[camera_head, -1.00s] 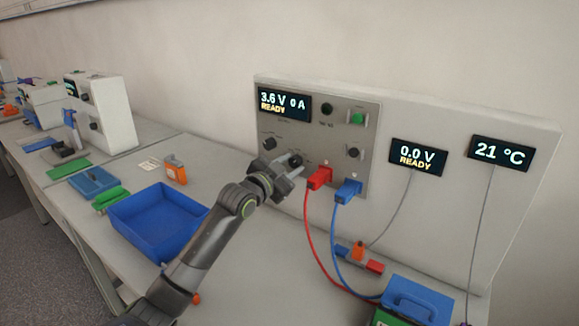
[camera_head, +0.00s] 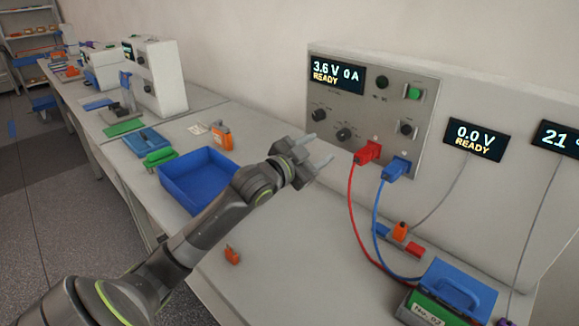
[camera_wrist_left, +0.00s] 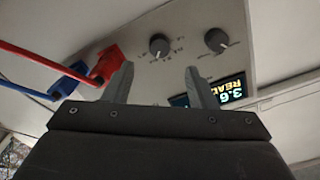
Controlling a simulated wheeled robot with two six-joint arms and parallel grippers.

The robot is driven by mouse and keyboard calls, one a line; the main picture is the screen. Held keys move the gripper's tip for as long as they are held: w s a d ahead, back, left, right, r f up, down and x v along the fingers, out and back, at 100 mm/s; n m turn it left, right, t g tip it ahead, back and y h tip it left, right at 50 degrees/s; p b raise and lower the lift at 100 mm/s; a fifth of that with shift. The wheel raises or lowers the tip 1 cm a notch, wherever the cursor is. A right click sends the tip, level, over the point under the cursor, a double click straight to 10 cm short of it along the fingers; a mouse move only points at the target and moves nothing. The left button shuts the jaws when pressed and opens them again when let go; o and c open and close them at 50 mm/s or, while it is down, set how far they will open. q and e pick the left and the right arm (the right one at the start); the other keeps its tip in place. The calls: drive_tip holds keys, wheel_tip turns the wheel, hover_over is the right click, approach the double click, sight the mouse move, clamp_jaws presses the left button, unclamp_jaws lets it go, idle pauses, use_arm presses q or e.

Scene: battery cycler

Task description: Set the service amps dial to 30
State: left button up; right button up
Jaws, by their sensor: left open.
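The grey control panel (camera_head: 385,95) stands upright with a display reading 3.6 V, 0 A, READY (camera_head: 338,74). It carries a lower dial (camera_head: 344,134), an upper-left dial (camera_head: 319,115) and a right dial (camera_head: 406,129). Their labels are too small to read, so I cannot tell which is service amps or its setting. My left gripper (camera_head: 321,148) is open and empty, just left of and below the lower dial, apart from it. In the left wrist view the lower dial (camera_wrist_left: 159,44) shows beyond and between the open fingertips (camera_wrist_left: 159,68), with the upper-left dial (camera_wrist_left: 216,40) beside it.
A red plug (camera_head: 367,153) and a blue plug (camera_head: 396,168) sit low on the panel, their cables hanging to the bench. A blue tray (camera_head: 166,183) lies left of my arm. A blue-topped battery (camera_head: 459,290) stands front right. A green button (camera_head: 414,92) is above.

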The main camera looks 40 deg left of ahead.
use_arm(q)
drive_tip(key=s+a, duration=0.1)
drive_tip(key=s, duration=0.8)
drive_tip(key=shift+s, duration=0.15)
drive_tip(key=shift+a, duration=0.1)
